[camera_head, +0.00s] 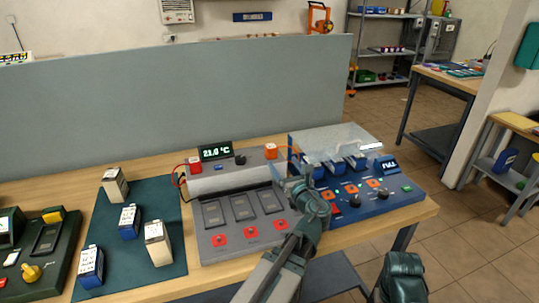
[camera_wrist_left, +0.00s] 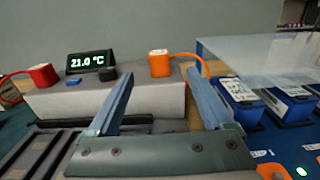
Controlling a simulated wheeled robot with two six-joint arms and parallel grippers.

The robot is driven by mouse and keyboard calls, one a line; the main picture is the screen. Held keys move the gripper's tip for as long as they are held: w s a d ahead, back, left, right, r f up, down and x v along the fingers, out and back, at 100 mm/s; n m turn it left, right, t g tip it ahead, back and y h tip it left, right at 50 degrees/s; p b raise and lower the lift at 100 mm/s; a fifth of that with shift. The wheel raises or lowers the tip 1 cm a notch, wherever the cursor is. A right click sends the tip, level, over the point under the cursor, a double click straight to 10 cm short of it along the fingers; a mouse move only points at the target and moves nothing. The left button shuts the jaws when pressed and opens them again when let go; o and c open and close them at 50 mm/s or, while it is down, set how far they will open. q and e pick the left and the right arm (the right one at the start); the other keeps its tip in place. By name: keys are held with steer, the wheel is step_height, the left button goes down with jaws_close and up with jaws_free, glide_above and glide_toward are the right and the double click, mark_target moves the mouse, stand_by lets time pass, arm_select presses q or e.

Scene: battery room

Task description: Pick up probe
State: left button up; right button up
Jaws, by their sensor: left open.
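An orange probe block (camera_head: 271,151) with an orange cable sits at the right end of the grey tester's raised back (camera_head: 232,177). It also shows in the left wrist view (camera_wrist_left: 159,62), beyond and between my fingers. A red probe block (camera_head: 195,164) with a red cable sits at the left end; the wrist view shows it too (camera_wrist_left: 43,75). My left gripper (camera_head: 298,180) is open and empty, in front of the orange probe and apart from it. The tester's display (camera_wrist_left: 90,63) reads 21.0 °C. My right gripper is not in view.
A blue charger (camera_head: 400,200) with a clear cover (camera_head: 330,139) stands close on the right. A dark green mat (camera_head: 192,262) with several batteries lies left, beside a dark green device (camera_head: 65,258). A grey partition (camera_head: 150,100) stands behind the bench.

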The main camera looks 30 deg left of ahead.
mark_target(269, 144)
arm_select(q)
steer(key=x, duration=0.7)
steer(key=shift+w+a, duration=0.25)
steer(key=shift+w, duration=0.05)
steer(key=shift+w+a, duration=0.2)
steer(key=shift+a, duration=0.1)
steer(key=x, duration=0.5)
steer(key=shift+a, duration=0.15)
jaws_close()
